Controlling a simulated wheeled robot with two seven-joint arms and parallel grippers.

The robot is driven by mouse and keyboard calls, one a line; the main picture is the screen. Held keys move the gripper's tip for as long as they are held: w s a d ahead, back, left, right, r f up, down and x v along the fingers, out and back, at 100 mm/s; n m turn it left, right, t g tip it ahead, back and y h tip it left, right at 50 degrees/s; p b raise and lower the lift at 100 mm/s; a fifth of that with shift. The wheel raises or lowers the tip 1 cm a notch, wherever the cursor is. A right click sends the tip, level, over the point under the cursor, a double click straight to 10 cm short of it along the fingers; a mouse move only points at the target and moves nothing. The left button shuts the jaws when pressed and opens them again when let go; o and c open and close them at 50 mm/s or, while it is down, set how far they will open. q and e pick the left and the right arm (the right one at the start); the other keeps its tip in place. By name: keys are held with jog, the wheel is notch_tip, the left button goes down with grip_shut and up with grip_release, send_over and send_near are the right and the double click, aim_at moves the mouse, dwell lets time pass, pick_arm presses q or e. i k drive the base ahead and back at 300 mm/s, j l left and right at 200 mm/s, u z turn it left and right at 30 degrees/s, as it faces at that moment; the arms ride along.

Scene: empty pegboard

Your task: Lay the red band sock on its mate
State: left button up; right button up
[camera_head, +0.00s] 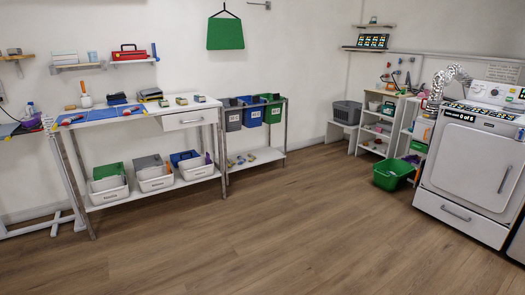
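I cannot make out a red band sock or its mate for certain. Several small light and coloured items (243,159) lie on the low shelf under the hanging bins, too small to identify. Several small items (181,101) also sit along the right part of the white workbench top (150,109). A white front-loading machine (466,160) stands at the right, its door shut, with a label reading "0 of 6" above it. Neither of my grippers is in view.
Several white bins (108,191) stand on the workbench's lower shelf. Grey, blue and green bins (272,112) hang on a rack beside it. A green basket (393,174) sits on the floor left of the machine. The wooden floor (270,225) is clear in the middle.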

aim_at(126, 113)
jog(key=i+u, duration=0.1)
jog(key=i, duration=0.45)
jog(key=i+l+u, duration=0.15)
jog(key=i, duration=0.4)
jog(key=i+l+u, duration=0.1)
jog(key=i, duration=0.45)
jog(key=i+l+u, duration=0.45)
jog(key=i, duration=0.15)
jog(key=i+l+u, duration=0.45)
jog(key=i, duration=0.15)
